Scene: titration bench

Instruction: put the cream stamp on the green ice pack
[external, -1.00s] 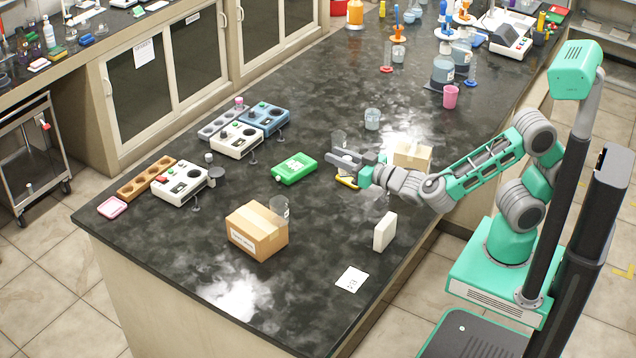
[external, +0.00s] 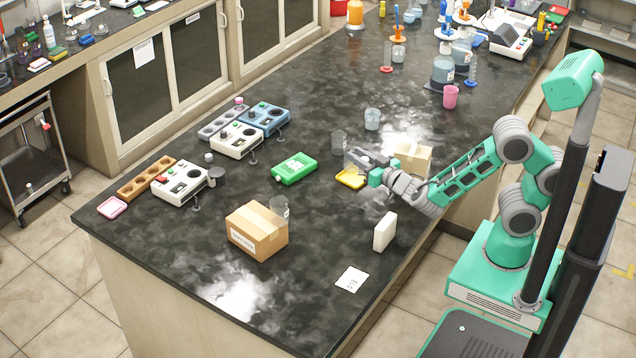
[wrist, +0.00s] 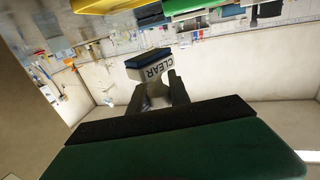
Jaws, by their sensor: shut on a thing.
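The cream stamp (wrist: 150,69), with a dark blue base and the word CLEAR on its side, is between the fingers of my gripper (wrist: 160,92) in the wrist view. The fingers are shut on it. In the external view my gripper (external: 354,160) is above and beside the yellow tray-like item (external: 351,179), and the stamp is too small to make out clearly. The green ice pack (external: 295,168) lies flat on the dark bench, to the left of my gripper and apart from it. A green thing shows at the top of the wrist view (wrist: 195,7), perhaps the ice pack.
A clear glass (external: 338,141) stands behind my gripper, and a small beaker (external: 372,119) farther back. A cardboard box (external: 415,157) is at the right. A larger box (external: 257,231) and white block (external: 385,232) stand in front. Instruments (external: 236,138) line the left.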

